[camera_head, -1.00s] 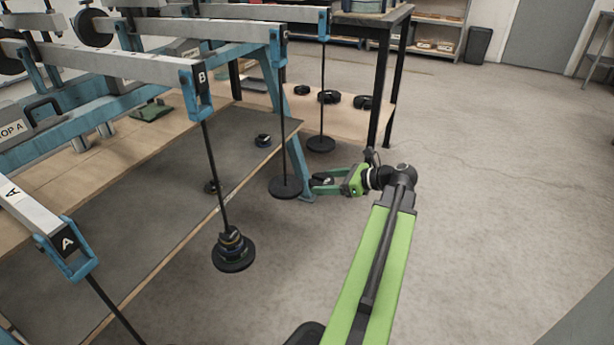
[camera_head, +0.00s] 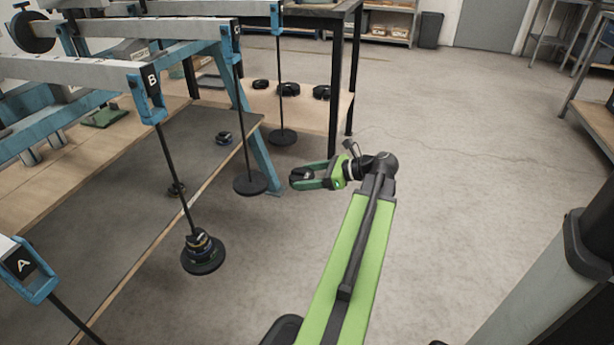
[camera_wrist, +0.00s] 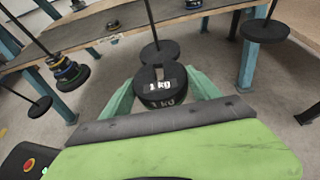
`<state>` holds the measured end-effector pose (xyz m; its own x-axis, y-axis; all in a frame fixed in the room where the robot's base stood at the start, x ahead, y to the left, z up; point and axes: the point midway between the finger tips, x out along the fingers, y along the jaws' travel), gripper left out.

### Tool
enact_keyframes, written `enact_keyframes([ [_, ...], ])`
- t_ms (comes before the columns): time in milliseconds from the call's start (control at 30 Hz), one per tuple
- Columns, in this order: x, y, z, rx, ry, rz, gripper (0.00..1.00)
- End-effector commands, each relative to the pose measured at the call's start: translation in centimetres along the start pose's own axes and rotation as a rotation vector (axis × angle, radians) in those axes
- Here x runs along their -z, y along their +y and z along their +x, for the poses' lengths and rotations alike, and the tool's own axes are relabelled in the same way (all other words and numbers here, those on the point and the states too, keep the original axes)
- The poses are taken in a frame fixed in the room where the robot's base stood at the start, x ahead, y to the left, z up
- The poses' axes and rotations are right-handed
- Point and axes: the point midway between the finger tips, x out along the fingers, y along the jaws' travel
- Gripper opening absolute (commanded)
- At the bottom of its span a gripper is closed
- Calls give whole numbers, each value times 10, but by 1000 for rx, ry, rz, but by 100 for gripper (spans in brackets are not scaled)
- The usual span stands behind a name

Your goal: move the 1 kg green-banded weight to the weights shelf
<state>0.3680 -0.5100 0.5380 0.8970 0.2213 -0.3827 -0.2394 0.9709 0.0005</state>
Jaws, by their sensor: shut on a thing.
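My gripper (camera_head: 304,179) is shut on a dark round weight (camera_wrist: 162,97), held out over the bare floor. The weight reads "1 kg" on its top and side in the wrist view; I cannot make out a green band on it. Its dark top also shows between the jaws in the head view (camera_head: 301,173). A low wooden shelf (camera_head: 305,112), bearing several dark weights, stands beyond my gripper at the upper middle; no label on it is readable.
Just left of my gripper hangs a rod with an empty round pan (camera_head: 250,183). Hanger B's pan (camera_head: 203,256) holds stacked weights. A black bench leg (camera_head: 334,100) stands by the shelf. A grey table (camera_head: 125,190) is left. Floor at right is open, with another bench (camera_head: 595,118) at the edge.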

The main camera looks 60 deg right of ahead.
Motion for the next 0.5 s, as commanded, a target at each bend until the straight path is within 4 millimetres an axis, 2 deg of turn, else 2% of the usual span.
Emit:
enact_keyframes([
  [500, 1, 0, -7, -1, -3, 0, 0],
])
